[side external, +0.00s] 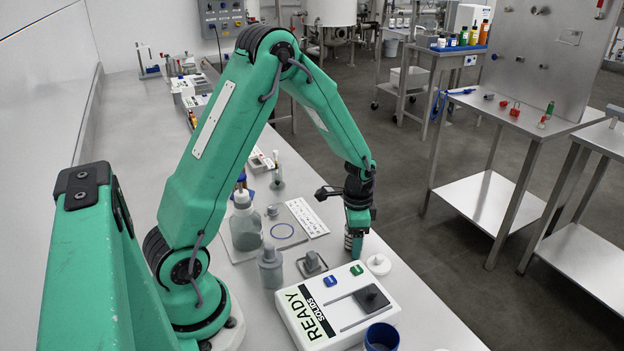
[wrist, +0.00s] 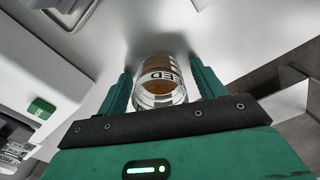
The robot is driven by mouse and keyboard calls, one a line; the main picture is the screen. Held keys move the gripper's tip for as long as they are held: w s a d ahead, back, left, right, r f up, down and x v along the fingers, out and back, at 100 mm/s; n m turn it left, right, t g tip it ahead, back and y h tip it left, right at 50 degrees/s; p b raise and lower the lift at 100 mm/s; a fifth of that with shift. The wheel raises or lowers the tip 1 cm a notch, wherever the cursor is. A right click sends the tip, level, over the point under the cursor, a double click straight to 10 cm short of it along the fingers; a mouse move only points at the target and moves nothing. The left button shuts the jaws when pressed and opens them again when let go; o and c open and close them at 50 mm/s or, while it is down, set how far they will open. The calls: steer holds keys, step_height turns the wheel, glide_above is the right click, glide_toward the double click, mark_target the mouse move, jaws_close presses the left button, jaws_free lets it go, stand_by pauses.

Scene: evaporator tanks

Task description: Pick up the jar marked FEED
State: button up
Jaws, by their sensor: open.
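The jar marked FEED is clear, with amber contents and a white label partly readable as "ED"; in the wrist view the jar (wrist: 160,88) lies between my two green fingers. In the side view a small part of the jar (side external: 348,242) shows at my fingertips, the rest hidden by them. My gripper (side external: 357,232) points down at the bench, and it also shows in the wrist view (wrist: 161,72). The fingers stand either side of the jar, open; I cannot tell whether either touches it.
A white box labelled READY SOLIDS (side external: 313,308) stands just in front of the gripper, with a white round lid (side external: 378,264) beside it. A blue-rimmed cup (side external: 381,338) is nearer. A large bottle (side external: 245,228) and grey bottle (side external: 270,268) stand left. The bench's right edge is close.

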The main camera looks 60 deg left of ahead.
steer(key=shift+c, duration=0.2)
steer(key=c, duration=1.1)
steer(key=shift+r, duration=0.1)
steer(key=shift+r, duration=0.4)
step_height(320, 180, up, 3)
steer(key=shift+f, duration=0.1)
steer(key=s+d+r, duration=0.1)
steer(key=d+r, duration=0.1)
steer(key=d, duration=0.1)
steer(key=s+d+r, duration=0.1)
steer(key=d+r, duration=0.1)
steer(key=d, duration=0.2)
steer(key=s+d+r, duration=0.2)
steer(key=d+r, duration=0.1)
steer(key=d, duration=0.1)
steer(key=shift+r, duration=0.1)
